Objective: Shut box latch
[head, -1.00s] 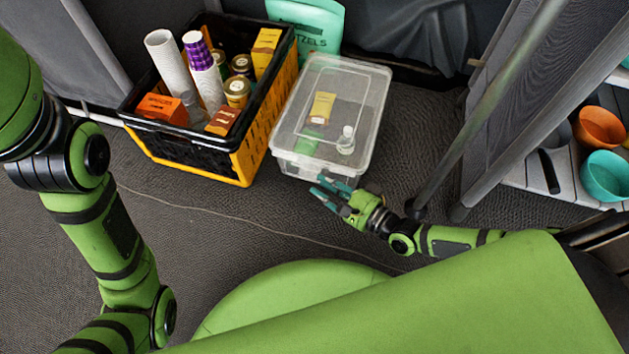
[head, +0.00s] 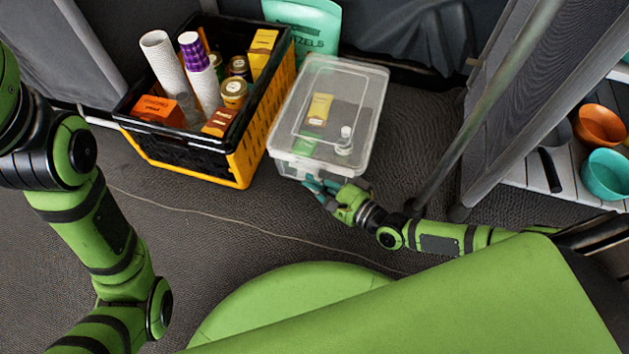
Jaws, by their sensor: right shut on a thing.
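The clear plastic box (head: 365,110) stands on the dark floor with its translucent lid lying on top. A yellow packet, a green item and a small clear bottle show through the lid. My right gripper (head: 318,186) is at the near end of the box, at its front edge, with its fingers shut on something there. The latch itself is too small and too covered by the fingers to make out. My left arm (head: 95,220) comes in from the left; its gripper is out of the picture.
A black and yellow crate (head: 190,165) with cups, jars and cartons stands close left of the box. A teal pretzels bag (head: 318,25) is behind. A slanted pole (head: 480,110) and a shelf with bowls (head: 604,172) are at right.

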